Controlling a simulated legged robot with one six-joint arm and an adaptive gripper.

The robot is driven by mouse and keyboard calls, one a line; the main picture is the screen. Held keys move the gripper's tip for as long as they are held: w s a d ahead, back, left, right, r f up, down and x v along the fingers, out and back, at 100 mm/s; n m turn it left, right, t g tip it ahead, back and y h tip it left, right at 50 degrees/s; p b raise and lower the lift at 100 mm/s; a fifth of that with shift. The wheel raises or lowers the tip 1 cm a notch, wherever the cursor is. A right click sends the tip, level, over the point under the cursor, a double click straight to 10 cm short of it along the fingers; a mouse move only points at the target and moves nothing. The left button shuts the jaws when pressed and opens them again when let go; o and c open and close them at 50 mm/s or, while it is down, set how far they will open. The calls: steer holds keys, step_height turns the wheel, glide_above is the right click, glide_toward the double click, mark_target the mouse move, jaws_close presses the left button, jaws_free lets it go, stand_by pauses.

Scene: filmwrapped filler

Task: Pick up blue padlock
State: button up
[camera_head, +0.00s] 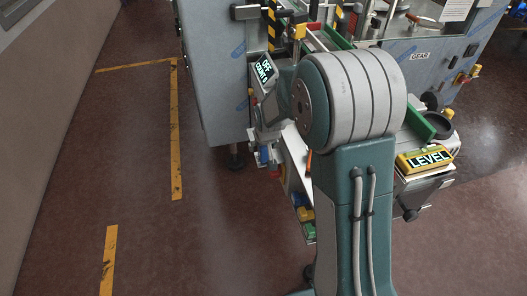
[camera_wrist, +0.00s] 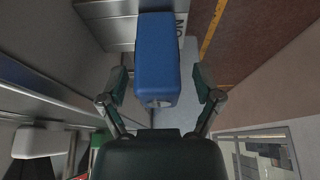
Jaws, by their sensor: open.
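A blue block-shaped body, which looks like the blue padlock (camera_wrist: 157,55), fills the upper middle of the wrist view. Its near end has a small round feature like a keyhole. My gripper (camera_wrist: 161,84) is open, with one dark finger on each side of the block's near end. Gaps show between the fingers and the block. No shackle is visible on it. In the head view my arm stands in front of the machine and my gripper cannot be made out.
A grey metal machine (camera_head: 218,75) stands behind my arm. A yellow LEVEL sign (camera_head: 430,158) sits at right. Small yellow and green items (camera_head: 307,222) lie in a low tray beside my arm. Brown floor with yellow tape (camera_head: 175,130) is clear at left.

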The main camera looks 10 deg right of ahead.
jaws_close()
